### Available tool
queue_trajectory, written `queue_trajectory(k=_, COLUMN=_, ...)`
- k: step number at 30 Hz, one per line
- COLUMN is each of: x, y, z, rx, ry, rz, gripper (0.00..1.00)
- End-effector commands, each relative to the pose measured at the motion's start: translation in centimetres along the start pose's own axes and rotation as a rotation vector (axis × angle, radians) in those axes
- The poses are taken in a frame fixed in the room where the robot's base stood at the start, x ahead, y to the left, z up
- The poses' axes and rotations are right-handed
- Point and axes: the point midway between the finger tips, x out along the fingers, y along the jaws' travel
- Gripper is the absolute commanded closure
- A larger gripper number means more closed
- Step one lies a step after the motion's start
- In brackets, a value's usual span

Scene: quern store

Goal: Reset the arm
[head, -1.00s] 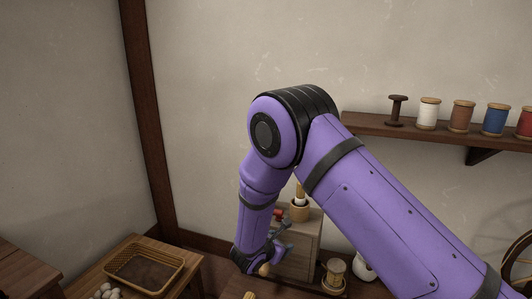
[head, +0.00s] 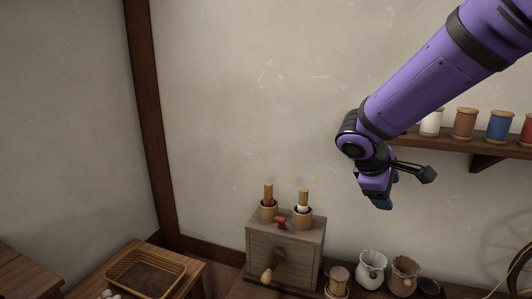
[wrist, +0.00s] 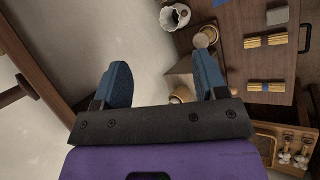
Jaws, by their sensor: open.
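My purple arm reaches in from the upper right in the head view, with my gripper (head: 380,203) hanging in front of the bare wall, to the left of the shelf. In the wrist view my gripper (wrist: 163,80) has its two blue fingers wide apart with nothing between them. In the head view it is above and to the right of a wooden cabinet (head: 285,255) and touches nothing that I can see.
A shelf (head: 440,143) with several thread spools is just right of my gripper. Two small pots (head: 268,211) with sticks top the cabinet. Yellow bundles (wrist: 266,41) lie on wood in the wrist view.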

Motion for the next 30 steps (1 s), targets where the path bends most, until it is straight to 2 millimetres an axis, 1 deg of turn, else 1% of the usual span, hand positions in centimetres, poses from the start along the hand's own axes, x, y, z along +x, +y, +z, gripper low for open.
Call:
queue_trajectory(k=1, x=-0.8, y=0.1, z=1.7, rx=0.061, ry=0.016, rz=-0.024, gripper=0.34)
queue_trajectory(k=6, x=-2.9, y=-0.7, z=6.6, rx=0.250, ry=0.070, rz=-0.115, gripper=0.34)
queue_trajectory(k=11, x=-4.9, y=-2.1, z=10.6, rx=0.424, ry=0.131, rz=-0.197, gripper=0.34)
queue_trajectory(k=15, x=-6.5, y=-3.7, z=13.7, rx=0.570, ry=0.190, rz=-0.264, gripper=0.34)
queue_trajectory(k=21, x=-8.8, y=-6.4, z=17.2, rx=0.772, ry=0.288, rz=-0.354, gripper=0.34)
queue_trajectory(k=24, x=-9.7, y=-7.8, z=18.6, rx=0.861, ry=0.338, rz=-0.393, gripper=0.34)
queue_trajectory(k=30, x=-11.0, y=-9.6, z=19.9, rx=0.977, ry=0.410, rz=-0.445, gripper=0.34)
